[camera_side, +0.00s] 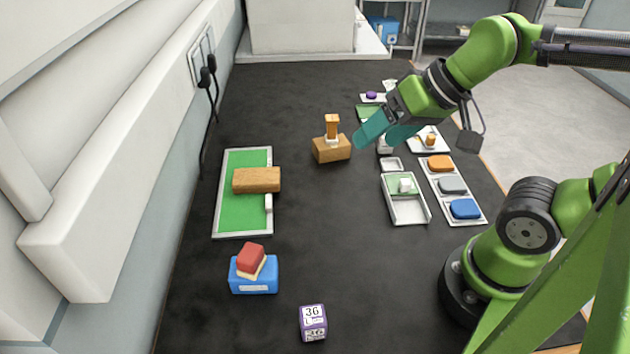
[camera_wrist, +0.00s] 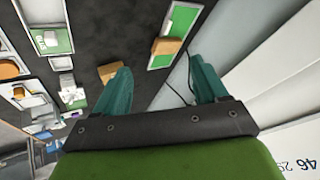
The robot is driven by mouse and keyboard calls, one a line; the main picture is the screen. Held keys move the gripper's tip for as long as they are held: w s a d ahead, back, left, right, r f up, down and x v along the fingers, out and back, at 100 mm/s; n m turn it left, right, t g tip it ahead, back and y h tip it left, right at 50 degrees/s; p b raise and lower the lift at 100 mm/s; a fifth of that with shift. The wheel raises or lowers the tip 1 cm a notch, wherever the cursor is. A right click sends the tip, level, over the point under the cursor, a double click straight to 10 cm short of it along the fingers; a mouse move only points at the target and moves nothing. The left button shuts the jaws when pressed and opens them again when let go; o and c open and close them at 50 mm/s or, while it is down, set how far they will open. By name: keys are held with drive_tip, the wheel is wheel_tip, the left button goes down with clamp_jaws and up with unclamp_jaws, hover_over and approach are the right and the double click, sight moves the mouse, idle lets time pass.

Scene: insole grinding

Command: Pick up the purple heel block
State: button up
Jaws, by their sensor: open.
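A small block with purple sides and a white top marked "36 L" (camera_side: 313,322) stands alone on the dark table at the near edge in the side view. A small purple rounded piece (camera_side: 371,95) lies in a tray at the far end; I cannot tell its exact shape. My gripper (camera_side: 377,140) is open and empty, raised above the far middle of the table, well away from the marked block. Its teal fingers are spread apart in the wrist view (camera_wrist: 160,66). The marked block is not in the wrist view.
A wooden block with an orange-topped piece (camera_side: 332,149) stands left of my gripper. A green board (camera_side: 228,205) bears another wooden block (camera_side: 257,180). A blue block with a red piece (camera_side: 254,274) sits near the marked block. Trays (camera_side: 407,211) line the right. The middle front is clear.

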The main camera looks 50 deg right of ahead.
drive_tip(key=a+f+n+g, duration=0.4)
drive_tip(key=a+n, duration=0.2)
drive_tip(key=a, duration=0.5)
drive_tip(key=n+g+h, duration=0.2)
drive_tip(key=n+g, duration=0.1)
drive_tip(key=n, duration=0.5)
hover_over(313, 316)
drive_tip(key=s, duration=0.1)
wheel_tip(313, 316, down, 4)
drive_tip(key=r, duration=0.1)
wheel_tip(313, 316, down, 11)
drive_tip(key=shift+d+f, duration=0.1)
drive_tip(key=shift+w+f, duration=0.15)
drive_tip(key=shift+f, duration=0.8)
drive_tip(key=shift+w+f, duration=0.2)
drive_tip(key=shift+f, duration=0.7)
drive_tip(key=shift+w+f, duration=0.15)
drive_tip(key=shift+f, duration=0.8)
drive_tip(key=shift+c, duration=0.4)
drive_tip(key=c, duration=1)
